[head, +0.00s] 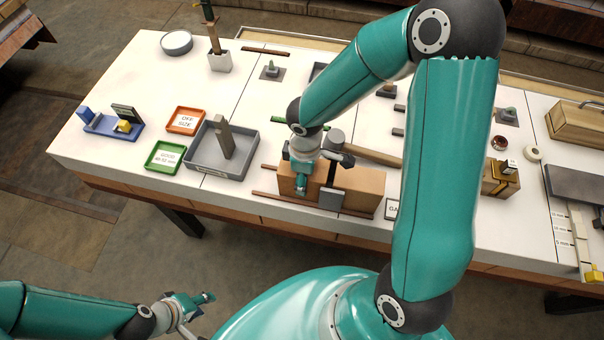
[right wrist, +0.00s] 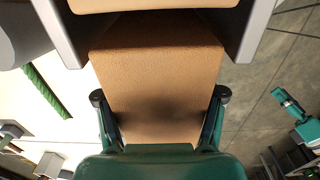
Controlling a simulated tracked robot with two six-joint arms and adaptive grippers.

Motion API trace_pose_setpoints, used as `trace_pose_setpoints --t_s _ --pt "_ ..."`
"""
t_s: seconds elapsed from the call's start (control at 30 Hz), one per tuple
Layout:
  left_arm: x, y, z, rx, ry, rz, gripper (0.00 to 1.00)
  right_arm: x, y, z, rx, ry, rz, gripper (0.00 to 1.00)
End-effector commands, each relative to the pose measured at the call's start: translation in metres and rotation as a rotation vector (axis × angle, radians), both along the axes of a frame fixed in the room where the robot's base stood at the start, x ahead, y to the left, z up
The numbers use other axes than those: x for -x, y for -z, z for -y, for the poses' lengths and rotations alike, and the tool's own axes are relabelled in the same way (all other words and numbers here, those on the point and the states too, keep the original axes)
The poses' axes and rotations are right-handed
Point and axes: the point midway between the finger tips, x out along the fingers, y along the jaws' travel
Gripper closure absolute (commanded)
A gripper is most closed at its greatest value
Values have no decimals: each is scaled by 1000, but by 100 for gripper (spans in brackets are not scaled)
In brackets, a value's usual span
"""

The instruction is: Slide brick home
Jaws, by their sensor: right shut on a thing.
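A tan-brown brick (head: 290,183) lies near the front edge of the table, at the middle of the head view. My right gripper (head: 301,186) is shut on it from above, near its left end. In the right wrist view the brick (right wrist: 158,75) fills the space between the two fingers (right wrist: 160,105). Grey upright plates (head: 331,199) stand at both sides beyond the held part, with more tan surface (right wrist: 150,4) between them. Whether that is a second brick, I cannot tell. My left gripper (head: 190,308) hangs low in front of the table, away from the brick; its fingers are unclear.
A grey tray (head: 193,160) holding an upright block (head: 224,140) stands left of the brick. Orange (head: 186,120) and green (head: 166,156) trays lie beside it. A small sign (head: 392,209) and a yellow-brown block (head: 500,178) are to the right. My right arm hides part of the table.

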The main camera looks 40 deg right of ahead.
Motion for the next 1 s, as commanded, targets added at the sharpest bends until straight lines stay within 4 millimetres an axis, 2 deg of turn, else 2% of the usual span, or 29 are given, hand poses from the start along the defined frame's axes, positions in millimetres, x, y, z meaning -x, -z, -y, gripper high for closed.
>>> trace_pose_setpoints --t_s 0.6,1.0 --pt "0 5 0 0 0 0 60 15 2 11 1 0 -9 89" --pt "0 4 0 0 0 0 60 15 2 10 1 -1 -11 89"
